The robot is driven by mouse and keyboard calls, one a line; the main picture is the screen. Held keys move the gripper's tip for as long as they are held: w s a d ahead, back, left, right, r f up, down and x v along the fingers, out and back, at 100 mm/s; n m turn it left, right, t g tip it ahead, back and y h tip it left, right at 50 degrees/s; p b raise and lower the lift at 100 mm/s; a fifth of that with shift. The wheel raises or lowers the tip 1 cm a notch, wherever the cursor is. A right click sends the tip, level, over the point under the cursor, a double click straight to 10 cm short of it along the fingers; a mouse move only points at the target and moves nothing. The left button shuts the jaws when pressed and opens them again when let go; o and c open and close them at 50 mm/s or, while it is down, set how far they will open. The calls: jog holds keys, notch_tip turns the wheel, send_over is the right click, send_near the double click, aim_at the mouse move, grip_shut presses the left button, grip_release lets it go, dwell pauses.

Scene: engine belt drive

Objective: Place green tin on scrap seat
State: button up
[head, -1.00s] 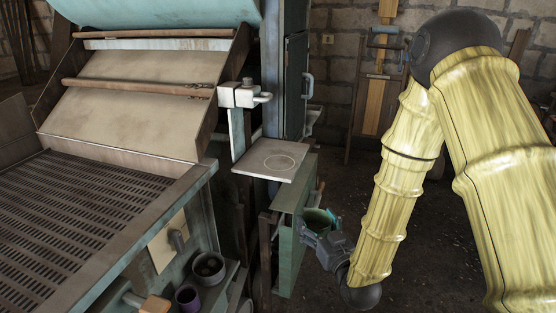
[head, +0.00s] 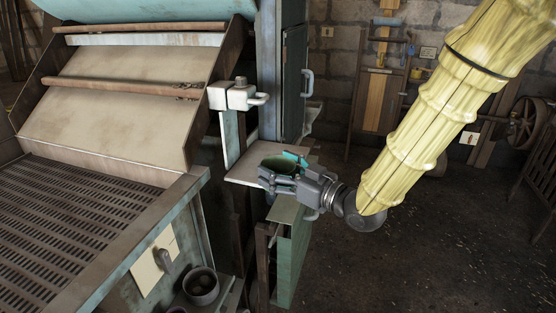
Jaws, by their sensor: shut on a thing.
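The green tin (head: 279,163) is held in my gripper (head: 282,172), whose jaws are shut on it. The tin's open top faces up and its lower part is hidden behind the jaws. The scrap seat appears to be the small pale shelf (head: 240,172) at the side of the machine. In the picture the tin and jaws overlap the right part of this shelf and cover its ring mark. I cannot tell whether the tin touches the shelf or hangs above it.
A pale clamp block with a handle (head: 236,95) stands just above the shelf's back left. A slotted grate (head: 80,225) lies to the left. A dark cup (head: 201,286) sits on a lower ledge. Open floor (head: 430,250) lies to the right.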

jog(key=w+p, duration=0.1)
jog(key=w, duration=0.3)
jog(key=w+f+p, duration=0.1)
jog(key=w+p, duration=0.1)
jog(key=w, duration=0.3)
jog(key=w+p, duration=0.1)
jog(key=w, duration=0.4)
jog(key=shift+a+f, duration=0.15)
jog(key=shift+f, duration=0.05)
jog(key=shift+f+p, duration=1)
jog(key=shift+f, duration=0.6)
jog(key=shift+s+f, duration=0.1)
jog(key=shift+f, duration=0.05)
jog(key=shift+f, duration=0.2)
jog(key=o, duration=1)
jog(key=shift+r, duration=0.1)
